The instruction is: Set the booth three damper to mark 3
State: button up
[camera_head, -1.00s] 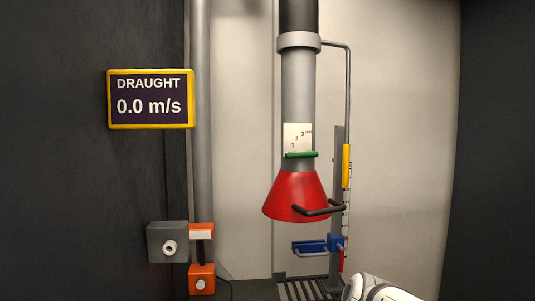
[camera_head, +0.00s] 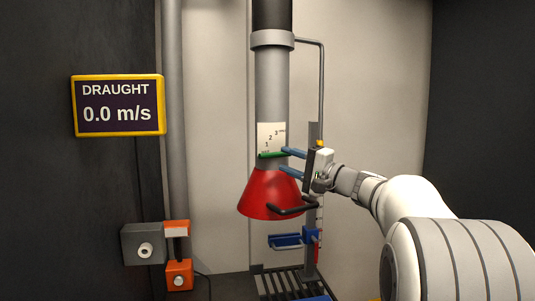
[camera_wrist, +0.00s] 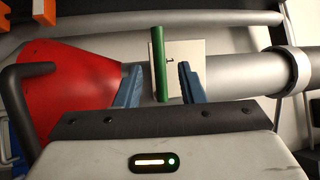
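The damper's green lever (camera_head: 272,155) lies level across the grey pipe, at the low end of the white scale plate (camera_head: 269,135), below mark 1. The plate's marks 1, 2 and 3 rise up and to the right. My gripper (camera_head: 282,162) reaches in from the right with its blue fingers apart. In the wrist view the green lever (camera_wrist: 158,65) stands between the two open fingertips (camera_wrist: 158,77), with a gap visible on each side. I cannot tell how deep between the fingers it sits.
A red hood (camera_head: 270,195) with a black handle (camera_head: 290,209) hangs just below. A thin grey rod (camera_head: 321,85) runs down on the right. The draught display (camera_head: 117,105) reads 0.0 m/s. A blue bracket (camera_head: 287,240) and orange boxes (camera_head: 179,274) are lower down.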

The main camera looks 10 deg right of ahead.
aim_at(275, 156)
jog(key=p+x, duration=0.1)
jog(key=x, duration=0.4)
jog(key=shift+w+a+p, duration=0.25)
jog(key=shift+p, duration=0.05)
jog(key=shift+c, duration=0.6)
grip_shut()
